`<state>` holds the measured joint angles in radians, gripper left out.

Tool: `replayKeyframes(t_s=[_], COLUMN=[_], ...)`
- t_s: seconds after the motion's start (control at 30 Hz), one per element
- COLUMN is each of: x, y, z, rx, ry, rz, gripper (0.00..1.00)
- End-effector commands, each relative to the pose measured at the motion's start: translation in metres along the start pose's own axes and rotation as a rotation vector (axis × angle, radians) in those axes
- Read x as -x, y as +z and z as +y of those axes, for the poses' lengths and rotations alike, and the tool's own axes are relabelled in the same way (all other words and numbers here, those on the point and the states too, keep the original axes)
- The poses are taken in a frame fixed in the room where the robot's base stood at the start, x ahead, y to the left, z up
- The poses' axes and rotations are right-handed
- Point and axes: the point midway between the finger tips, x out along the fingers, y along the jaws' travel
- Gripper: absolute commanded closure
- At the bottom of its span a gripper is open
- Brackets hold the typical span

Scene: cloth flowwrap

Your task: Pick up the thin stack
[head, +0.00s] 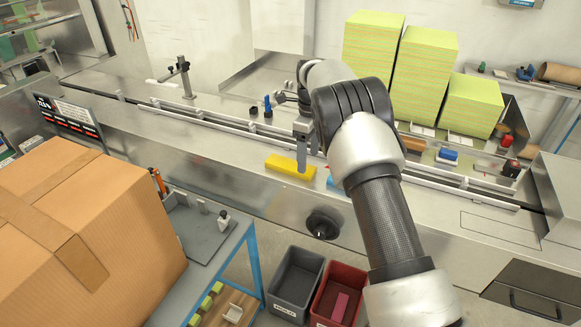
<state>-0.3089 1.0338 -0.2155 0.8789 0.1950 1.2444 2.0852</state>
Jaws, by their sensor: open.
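A flat yellow block (278,164), which looks like a thin stack, lies on the near steel ledge of the machine. My gripper (303,168) points down at its right part, and a grey finger covers some of it. The jaws are open; I cannot tell whether they touch or straddle the block. A blue piece (333,184) shows beside it, mostly hidden by my arm. Three yellow-green stacks stand at the back: a tall one (370,48), another tall one (424,75) and a shorter one (473,106).
A conveyor channel with rails (215,123) runs behind the ledge. A large cardboard box (90,235) fills the left front. A grey bin (296,277) and a red bin (337,300) stand below the ledge. A blue item (447,155) lies right of my arm.

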Motion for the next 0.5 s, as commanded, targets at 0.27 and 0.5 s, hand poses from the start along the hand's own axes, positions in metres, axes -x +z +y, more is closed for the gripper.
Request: replayKeyframes(t_s=[0.27,0.5], x=[-0.037,-0.039], y=[-0.002,-0.002], z=[0.003,0.003], rx=[0.001,0.001], ry=[0.002,0.001], rz=[0.001,0.000], gripper=[0.34,0.34])
